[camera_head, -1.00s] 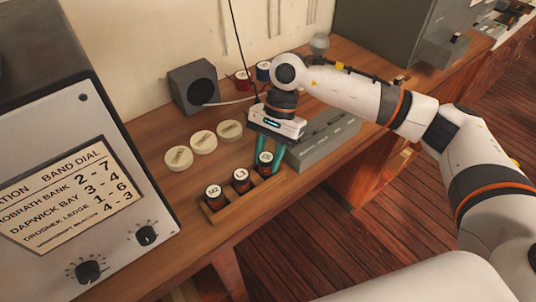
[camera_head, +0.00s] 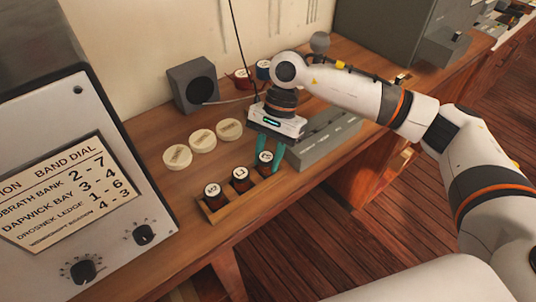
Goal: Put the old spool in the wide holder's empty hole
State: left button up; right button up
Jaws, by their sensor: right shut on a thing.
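A wooden holder (camera_head: 238,203) on the desk carries dark spools with white tops, M2 (camera_head: 212,191) and L3 (camera_head: 240,175). My right gripper (camera_head: 270,158) points down at the holder's right end. Its teal fingers are shut on a third dark spool (camera_head: 264,163) with a white lettered top, in line with the other two. I cannot tell whether this spool is seated in the holder or just above it. No empty hole shows clearly. Behind my right gripper stand a red spool (camera_head: 243,79) and a blue spool (camera_head: 263,70), partly hidden. My left gripper is out of view.
Three cream discs (camera_head: 203,141) lie behind the wooden holder. A long grey box (camera_head: 325,138) is close to the right of my gripper. A speaker (camera_head: 194,84) stands at the back, and a grey band-dial panel (camera_head: 75,180) fills the left.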

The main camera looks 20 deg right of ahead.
jog(key=shift+f+b, duration=0.1)
jog(key=shift+b, duration=0.4)
dwell(0.7)
dwell(0.3)
jog(key=o, duration=1.1)
jog(key=shift+c, duration=0.2)
jog(key=b+v, duration=0.2)
jog(key=v, duration=1)
